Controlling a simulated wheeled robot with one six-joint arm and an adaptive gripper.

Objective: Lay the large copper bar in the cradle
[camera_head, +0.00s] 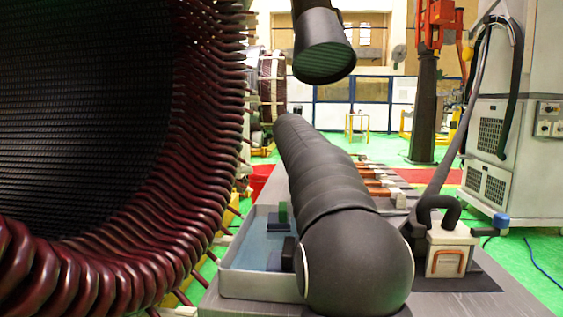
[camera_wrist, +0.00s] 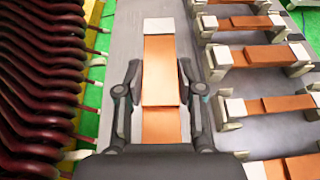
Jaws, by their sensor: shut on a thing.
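A large copper bar (camera_wrist: 160,75) with a white end lies lengthwise between the two black fingers of my gripper (camera_wrist: 159,70) in the wrist view. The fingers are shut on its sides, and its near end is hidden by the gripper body. Grey table surface shows around the bar; I cannot tell whether it touches it. In the head view my arm hides the gripper and this bar. A shallow tray (camera_head: 228,283) holds a dark blue block (camera_head: 279,226) with an upright green piece and a black block; I cannot tell whether these form the cradle.
Several copper bars (camera_wrist: 265,57) with white ends rest on pale supports to the right. The stator's dark red coil ends (camera_wrist: 40,80) stand close on the left. A tall cabinet (camera_head: 500,130) stands beyond.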

